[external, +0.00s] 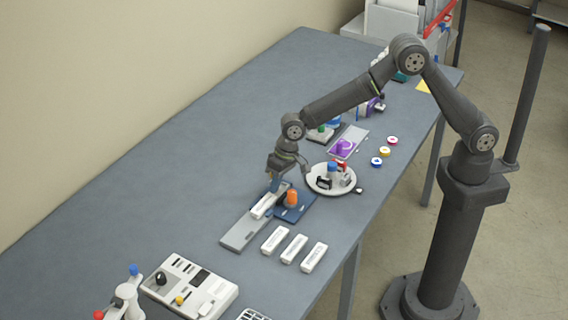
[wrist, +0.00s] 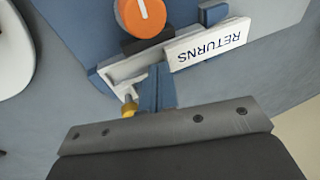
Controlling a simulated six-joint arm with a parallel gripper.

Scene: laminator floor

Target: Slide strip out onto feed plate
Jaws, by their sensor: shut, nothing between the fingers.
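A white strip lettered RETURNS (wrist: 208,45) lies beside the orange knob (wrist: 146,16) of a blue fixture (wrist: 95,42). In the external view the white strip (external: 263,206) lies along the grey feed plate (external: 240,232), next to the fixture (external: 294,213) and its orange knob (external: 291,198). My gripper (external: 274,186) is low over the far end of the strip. In the wrist view its blue fingertips (wrist: 157,86) are together and empty, close to a pale bracket and a small yellow-tipped part (wrist: 129,109). Whether they touch the fixture I cannot tell.
Several things surround the fixture: three labelled white strips (external: 294,249) in front, a round white tray (external: 318,187) with small items behind right, and a white control panel (external: 190,286) at the front left. The table's left side is clear.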

